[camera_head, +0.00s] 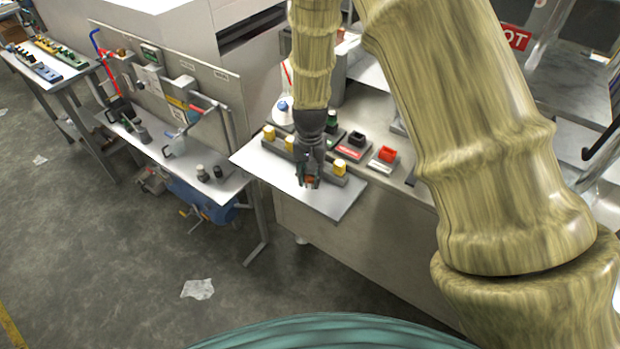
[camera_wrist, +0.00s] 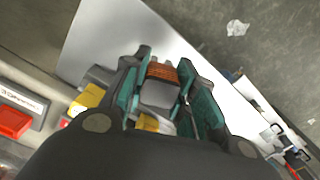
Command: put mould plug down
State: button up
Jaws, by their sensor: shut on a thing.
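My gripper (camera_head: 309,178) is over the white shelf (camera_head: 337,204) at the front of the bench, in front of a grey strip with yellow pieces. In the wrist view my gripper (camera_wrist: 167,80) has its teal fingers shut on both sides of the mould plug (camera_wrist: 160,94). The plug has a smooth grey part and a ribbed orange-brown part. In the head view only a small orange bit of the plug (camera_head: 309,181) shows between the fingers. I cannot tell whether the plug touches the shelf.
Yellow pieces (camera_head: 340,166) stand along the grey strip close behind and beside my gripper. A red block on a grey base (camera_head: 386,156) and a black one (camera_head: 356,140) stand behind. The shelf's front right is bare. A side table (camera_head: 196,166) stands left.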

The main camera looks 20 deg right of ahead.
jog(key=shift+f+p, duration=0.35)
jog(key=shift+f, duration=0.8)
jog(key=o, duration=1)
jog(key=shift+f, duration=0.1)
jog(key=shift+o, duration=0.2)
jog(key=shift+r+b, duration=1.8)
jog(key=shift+r, duration=4.35)
